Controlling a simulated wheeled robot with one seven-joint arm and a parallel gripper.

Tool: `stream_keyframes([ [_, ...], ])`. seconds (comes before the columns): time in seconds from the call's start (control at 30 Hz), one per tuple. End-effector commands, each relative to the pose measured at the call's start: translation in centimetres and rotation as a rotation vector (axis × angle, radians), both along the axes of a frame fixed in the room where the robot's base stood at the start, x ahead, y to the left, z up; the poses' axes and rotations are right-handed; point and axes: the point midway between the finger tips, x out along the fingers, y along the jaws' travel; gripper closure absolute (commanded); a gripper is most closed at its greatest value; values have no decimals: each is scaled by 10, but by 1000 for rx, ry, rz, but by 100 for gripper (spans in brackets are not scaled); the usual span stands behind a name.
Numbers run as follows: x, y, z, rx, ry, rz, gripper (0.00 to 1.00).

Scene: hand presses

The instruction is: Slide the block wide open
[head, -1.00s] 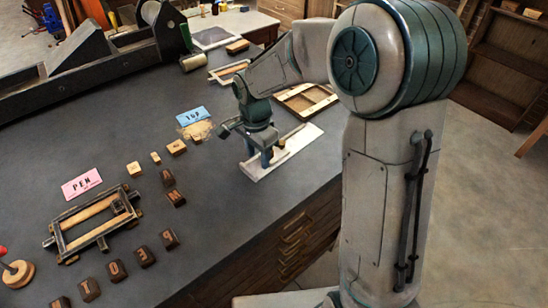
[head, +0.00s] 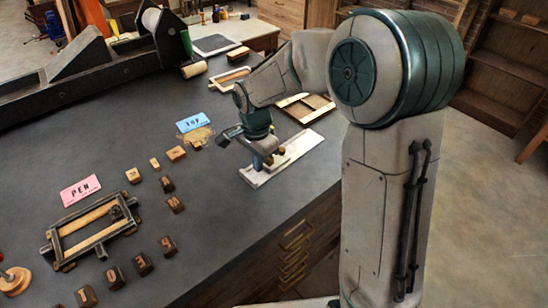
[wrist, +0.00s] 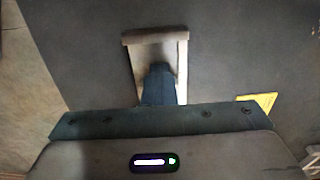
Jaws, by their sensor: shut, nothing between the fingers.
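My gripper (head: 260,164) points down over a long pale board (head: 298,150) near the table's right edge. Its fingers are shut with nothing between them. Small wooden pieces (head: 281,151) show on the board beside the fingers; I cannot tell whether the fingers touch them. In the wrist view the dark fingers (wrist: 158,88) reach over a pale board with raised side edges (wrist: 183,62) and a brown bar (wrist: 156,36) across its far end. The fingers hide the near part of the board. I cannot tell for certain which piece is the block.
A wooden frame (head: 60,238) lies by the pink PEN card (head: 80,190) at left. Lettered blocks (head: 168,246) are spread in front of it. A blue card (head: 193,122) and another frame (head: 322,101) lie farther back.

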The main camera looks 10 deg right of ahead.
Motion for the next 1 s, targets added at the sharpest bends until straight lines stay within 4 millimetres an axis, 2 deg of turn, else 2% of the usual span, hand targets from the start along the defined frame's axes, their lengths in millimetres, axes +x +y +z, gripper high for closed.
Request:
stream_keyframes([
  [1.0,-34,44,-1,1,1,3,100],
])
